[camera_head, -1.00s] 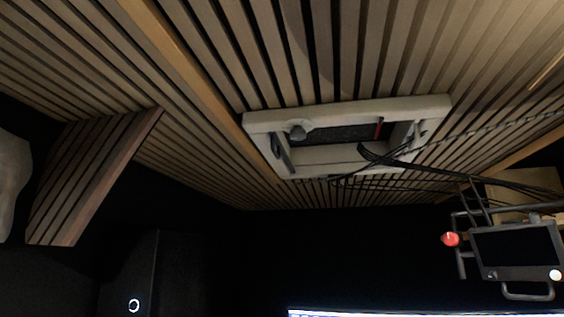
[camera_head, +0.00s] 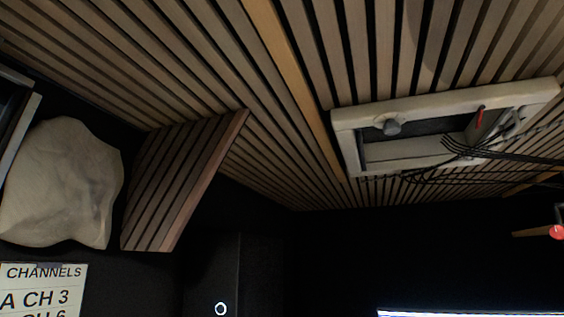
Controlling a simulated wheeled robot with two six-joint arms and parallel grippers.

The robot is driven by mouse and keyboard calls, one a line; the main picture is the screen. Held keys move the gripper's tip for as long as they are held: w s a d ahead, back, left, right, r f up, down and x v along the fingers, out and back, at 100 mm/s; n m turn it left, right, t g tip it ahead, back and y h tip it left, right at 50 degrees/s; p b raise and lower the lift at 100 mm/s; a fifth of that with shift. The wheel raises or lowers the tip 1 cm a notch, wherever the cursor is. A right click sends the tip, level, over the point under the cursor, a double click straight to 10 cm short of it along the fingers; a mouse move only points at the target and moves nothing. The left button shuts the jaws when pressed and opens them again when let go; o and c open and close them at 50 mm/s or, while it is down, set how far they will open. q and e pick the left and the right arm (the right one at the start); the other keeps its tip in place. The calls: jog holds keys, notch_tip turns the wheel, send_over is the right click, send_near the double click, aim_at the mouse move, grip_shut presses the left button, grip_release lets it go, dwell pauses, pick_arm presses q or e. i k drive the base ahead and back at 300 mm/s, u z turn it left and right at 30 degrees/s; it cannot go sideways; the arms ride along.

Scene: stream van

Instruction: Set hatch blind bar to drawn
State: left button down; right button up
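A roof hatch with a pale frame (camera_head: 345,120) is set in the slatted ceiling at the upper right. A grey round knob (camera_head: 388,125) sits at the near left of its opening. A dark panel (camera_head: 433,126) fills the upper part of the opening. A small red piece (camera_head: 479,117) shows at the right of the opening. I cannot tell which part is the blind bar. Dark cables (camera_head: 480,152) cross the hatch's lower right side. Neither of my grippers is in view.
A slatted wooden box (camera_head: 180,180) hangs at the left, beside a pale lumpy shape (camera_head: 62,185). A channels sign (camera_head: 42,289) is at the lower left. A red ball (camera_head: 557,232) is at the right edge. A bright strip (camera_head: 470,313) runs along the bottom.

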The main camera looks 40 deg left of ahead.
aim_at(358, 130)
jog(key=u, duration=1.95)
jog(key=k, duration=0.8)
jog(key=z, duration=1)
jog(key=i, duration=1)
jog(key=u, duration=0.75)
jog(key=k, duration=0.85)
jog(key=z, duration=0.6)
jog(key=i, duration=0.5)
jog(key=u, duration=0.05)
